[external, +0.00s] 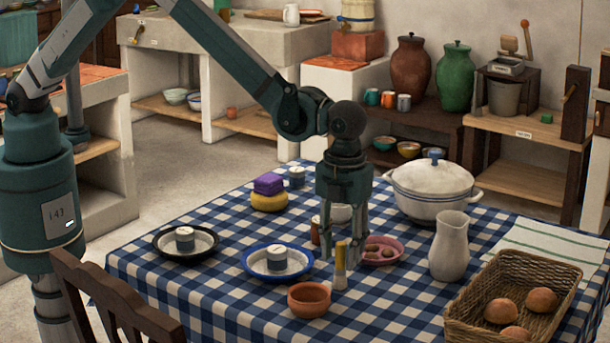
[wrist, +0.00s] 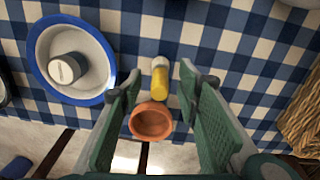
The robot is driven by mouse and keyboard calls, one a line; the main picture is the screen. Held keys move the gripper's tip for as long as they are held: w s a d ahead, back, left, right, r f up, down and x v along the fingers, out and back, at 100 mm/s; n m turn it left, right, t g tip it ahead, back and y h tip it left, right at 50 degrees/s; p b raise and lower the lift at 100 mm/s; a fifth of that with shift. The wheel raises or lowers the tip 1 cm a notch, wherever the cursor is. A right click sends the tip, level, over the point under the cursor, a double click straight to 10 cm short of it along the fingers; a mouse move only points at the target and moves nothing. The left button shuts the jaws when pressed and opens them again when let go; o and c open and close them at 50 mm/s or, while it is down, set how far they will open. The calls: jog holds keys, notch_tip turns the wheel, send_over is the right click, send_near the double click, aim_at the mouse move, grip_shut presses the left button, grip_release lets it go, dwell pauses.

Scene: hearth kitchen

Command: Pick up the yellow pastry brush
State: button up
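The yellow pastry brush (external: 340,268) stands upright on the blue checked tablecloth, its yellow part up and its pale part down. It also shows in the wrist view (wrist: 159,82), between the fingertips. My gripper (external: 341,246) points straight down above the table, over the brush. In the wrist view my gripper (wrist: 163,84) is open, with one green-padded finger on each side of the brush and visible gaps to it. I cannot tell exactly how far the fingertips are above the brush.
A terracotta bowl (external: 309,300) stands close beside the brush. A blue-rimmed plate (external: 249,268) with a small white-topped container is to the left. A pink bowl (external: 397,250), a white jug (external: 450,246) and a wicker basket (external: 470,318) with rolls are to the right.

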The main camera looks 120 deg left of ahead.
aim_at(341, 267)
jog(key=shift+f, duration=0.45)
jog(key=shift+f, duration=0.1)
jog(key=shift+f+b, duration=0.3)
jog(key=shift+f, duration=2.2)
jog(key=c, duration=1)
